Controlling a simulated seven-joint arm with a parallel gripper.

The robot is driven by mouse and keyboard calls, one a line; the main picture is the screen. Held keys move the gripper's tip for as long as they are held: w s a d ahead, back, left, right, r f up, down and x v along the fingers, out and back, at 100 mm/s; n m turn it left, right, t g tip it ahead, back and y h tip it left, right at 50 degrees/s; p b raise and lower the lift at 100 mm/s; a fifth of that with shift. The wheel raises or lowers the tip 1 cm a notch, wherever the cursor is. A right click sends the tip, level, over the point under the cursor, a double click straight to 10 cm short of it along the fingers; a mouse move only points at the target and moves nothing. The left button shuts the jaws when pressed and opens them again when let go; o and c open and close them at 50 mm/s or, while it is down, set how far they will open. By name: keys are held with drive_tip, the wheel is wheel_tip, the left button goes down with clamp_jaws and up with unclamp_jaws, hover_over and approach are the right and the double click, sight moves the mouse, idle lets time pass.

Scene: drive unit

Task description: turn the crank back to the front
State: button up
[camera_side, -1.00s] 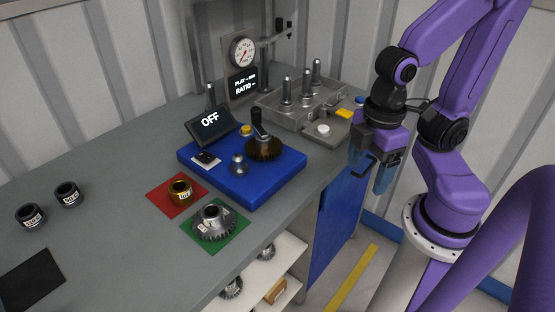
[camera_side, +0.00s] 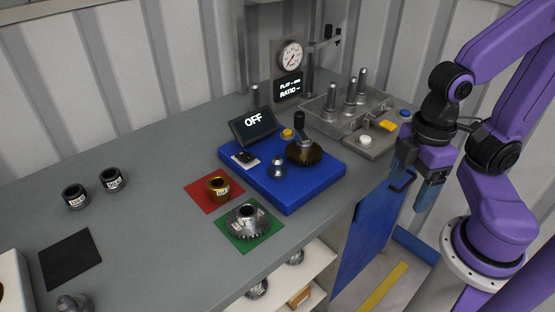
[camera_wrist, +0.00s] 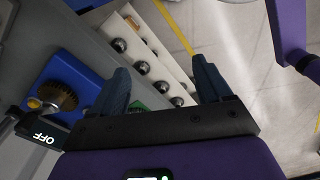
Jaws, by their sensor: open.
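The crank (camera_side: 300,122) has an upright black handle and a short metal arm over a brown toothed gear (camera_side: 306,155). It stands on the blue drive base (camera_side: 290,194), with the handle on the far side of the gear. The gear also shows at the left of the wrist view (camera_wrist: 58,96). My gripper (camera_side: 413,190) hangs to the right of the base, beyond the table's edge. It is open, empty and apart from the crank. In the wrist view its two blue fingers are spread (camera_wrist: 160,72).
A grey tray with metal posts (camera_side: 350,112) and a button box (camera_side: 375,140) lie behind right.

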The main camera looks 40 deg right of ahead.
idle(0.3)
drive_tip(key=c, duration=0.4)
drive_tip(key=w+a+r+n, duration=0.2)
drive_tip(key=w+a+r, duration=0.15)
drive_tip(key=w, duration=0.45)
wheel_tip(320, 180, up, 8)
drive_tip(key=n, duration=0.6)
hover_over(300, 113)
wheel_tip(300, 113, down, 16)
drive_tip(key=shift+a+f, duration=0.15)
drive_tip(key=shift+f, duration=0.05)
clamp_jaws()
